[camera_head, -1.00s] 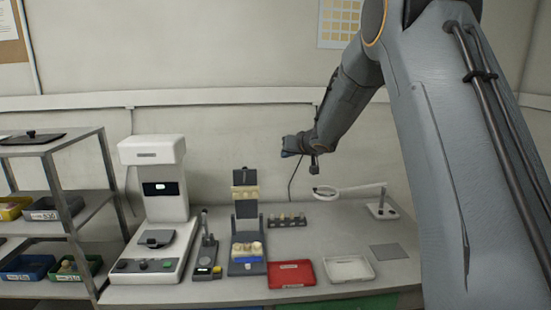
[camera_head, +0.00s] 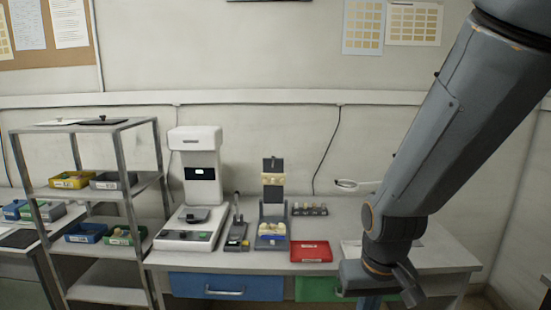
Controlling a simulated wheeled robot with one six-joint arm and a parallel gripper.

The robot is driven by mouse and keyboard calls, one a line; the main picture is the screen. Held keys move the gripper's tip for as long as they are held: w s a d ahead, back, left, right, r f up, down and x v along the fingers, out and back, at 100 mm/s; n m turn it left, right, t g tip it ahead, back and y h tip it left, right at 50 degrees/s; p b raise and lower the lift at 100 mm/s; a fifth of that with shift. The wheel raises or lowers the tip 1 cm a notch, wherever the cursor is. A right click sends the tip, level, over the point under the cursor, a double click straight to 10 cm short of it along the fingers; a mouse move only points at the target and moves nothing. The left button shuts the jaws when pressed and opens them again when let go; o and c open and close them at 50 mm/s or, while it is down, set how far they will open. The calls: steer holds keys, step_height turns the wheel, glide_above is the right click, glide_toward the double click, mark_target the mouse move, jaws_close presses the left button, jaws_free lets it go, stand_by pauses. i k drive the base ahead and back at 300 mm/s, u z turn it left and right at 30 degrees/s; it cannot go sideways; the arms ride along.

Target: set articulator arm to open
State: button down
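The articulator (camera_head: 273,230) stands on the bench (camera_head: 347,212), with pale teeth on a blue block at its base. Its dark upper arm (camera_head: 273,165) stands upright behind the base and carries more pale teeth, so it looks raised. My gripper (camera_head: 410,292) is at the lower right, in front of the bench edge and well apart from the articulator. It is seen small and partly in line with the wrist, so its fingers cannot be made out.
A white machine (camera_head: 197,190) and a small dark instrument (camera_head: 237,236) stand left of the articulator. A red tray (camera_head: 311,251) and a dark holder (camera_head: 309,209) are right of it. A shelf rack (camera_head: 128,190) stands left.

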mark_target(273, 178)
steer(key=z, duration=0.1)
steer(key=i, duration=1.15)
steer(key=u, duration=0.6)
